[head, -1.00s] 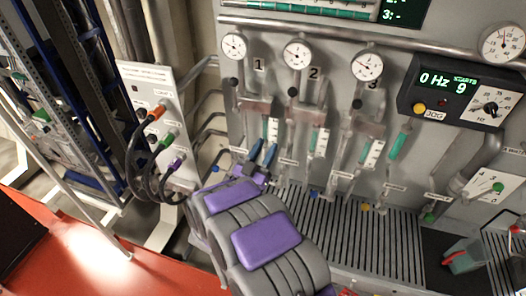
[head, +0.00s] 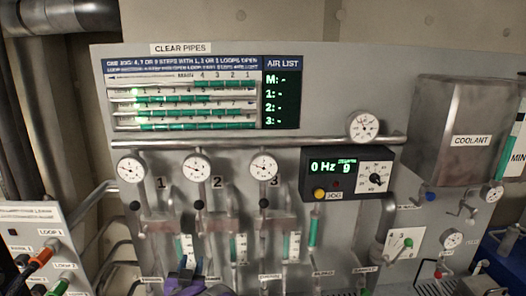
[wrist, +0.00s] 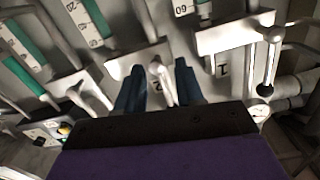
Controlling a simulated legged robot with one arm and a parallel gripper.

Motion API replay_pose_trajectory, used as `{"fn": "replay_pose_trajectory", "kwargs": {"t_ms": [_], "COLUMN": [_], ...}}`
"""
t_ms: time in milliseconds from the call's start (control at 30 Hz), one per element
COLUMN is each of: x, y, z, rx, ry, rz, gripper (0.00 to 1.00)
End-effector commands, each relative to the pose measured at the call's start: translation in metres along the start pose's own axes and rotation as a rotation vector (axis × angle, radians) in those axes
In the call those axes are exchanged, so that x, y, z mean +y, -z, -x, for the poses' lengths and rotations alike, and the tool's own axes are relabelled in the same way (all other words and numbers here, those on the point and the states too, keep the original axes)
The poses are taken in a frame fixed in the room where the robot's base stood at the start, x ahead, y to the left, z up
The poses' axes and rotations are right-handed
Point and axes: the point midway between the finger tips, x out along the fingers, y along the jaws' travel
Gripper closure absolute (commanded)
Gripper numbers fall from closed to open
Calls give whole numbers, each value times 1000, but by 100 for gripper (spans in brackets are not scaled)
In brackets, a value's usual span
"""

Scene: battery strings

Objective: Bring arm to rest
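My gripper (wrist: 158,68) shows in the wrist view with its two dark blue fingers apart. A metal valve lever (wrist: 159,74) appears between the fingers, with gaps visible on both sides. I cannot tell how far in front of the fingertips it is. The rest of the arm is out of frame.
The panel carries several gauges (head: 196,168), green level tubes (head: 234,248), a "0 Hz 9" control box (head: 346,174) and a display board (head: 185,95). A coolant tank (head: 465,125) is at right. A white board with loop cables (head: 33,222) stands at left.

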Motion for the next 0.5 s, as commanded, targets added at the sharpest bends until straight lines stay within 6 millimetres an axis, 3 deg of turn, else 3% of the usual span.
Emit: {"fn": "replay_pose_trajectory", "kwargs": {"t_ms": [100, 267, 500], "x": [13, 30, 75], "y": [0, -3, -9], "z": [-6, 6, 55], "rx": [-146, -349, -646], "ry": [56, 138, 221], "rz": [-53, -86, -74], "gripper": [63, 63, 63]}}
